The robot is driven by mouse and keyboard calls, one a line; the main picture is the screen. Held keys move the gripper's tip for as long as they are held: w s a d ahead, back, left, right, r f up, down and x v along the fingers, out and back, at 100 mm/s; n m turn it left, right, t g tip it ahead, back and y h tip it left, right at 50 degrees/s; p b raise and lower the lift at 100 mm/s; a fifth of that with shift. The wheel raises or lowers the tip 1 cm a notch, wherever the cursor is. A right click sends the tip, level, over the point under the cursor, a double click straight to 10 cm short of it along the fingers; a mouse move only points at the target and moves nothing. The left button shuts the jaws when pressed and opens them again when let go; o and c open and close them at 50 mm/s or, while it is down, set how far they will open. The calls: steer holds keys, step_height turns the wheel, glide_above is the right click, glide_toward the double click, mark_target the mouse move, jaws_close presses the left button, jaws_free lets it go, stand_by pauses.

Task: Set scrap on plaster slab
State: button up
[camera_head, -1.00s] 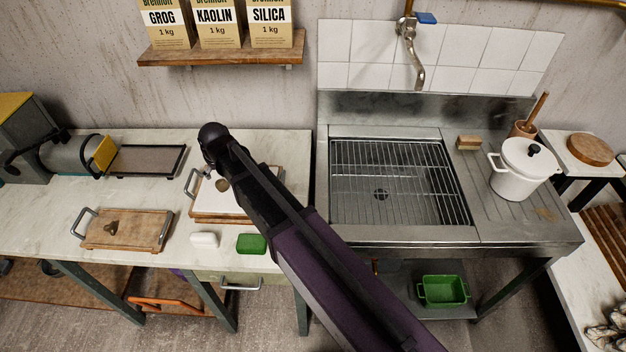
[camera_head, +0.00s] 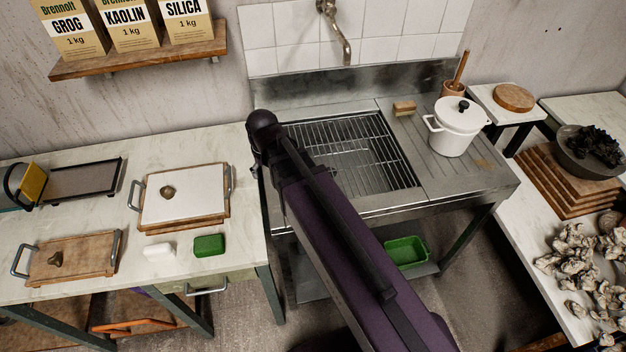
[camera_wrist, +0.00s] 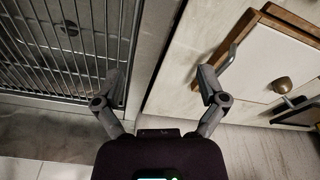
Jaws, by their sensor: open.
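A white plaster slab (camera_head: 200,205) lies in a wooden tray with metal handles on the left worktop. A small brown lump of scrap (camera_head: 168,191) rests on it, left of its middle. A second dark brown lump (camera_head: 56,259) sits on a wooden board (camera_head: 90,252) with handles, at front left. My gripper (camera_wrist: 160,85) shows in the wrist view, open and empty, its fingers spread over the gap between sink unit and worktop. The slab (camera_wrist: 280,50) and a brown lump (camera_wrist: 283,86) are to its right, apart from it. The head view does not show my fingers.
A white block (camera_head: 159,250) and a green block (camera_head: 209,245) lie in front of the slab. The sink grate (camera_head: 350,150) is partly behind my arm. A white pot (camera_head: 455,130) stands on the drainer. Pale lumps (camera_head: 590,260) cover part of the right table.

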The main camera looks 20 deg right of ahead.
steer(key=s+d+m+g, duration=0.1)
steer(key=s+d+m, duration=0.1)
steer(key=s+d, duration=0.5)
steer(key=d, duration=0.4)
steer(key=shift+s+d+m+g, duration=0.15)
steer(key=shift+m+g, duration=0.15)
steer(key=shift+m, duration=0.1)
steer(key=shift+f, duration=0.1)
steer(key=c, duration=0.5)
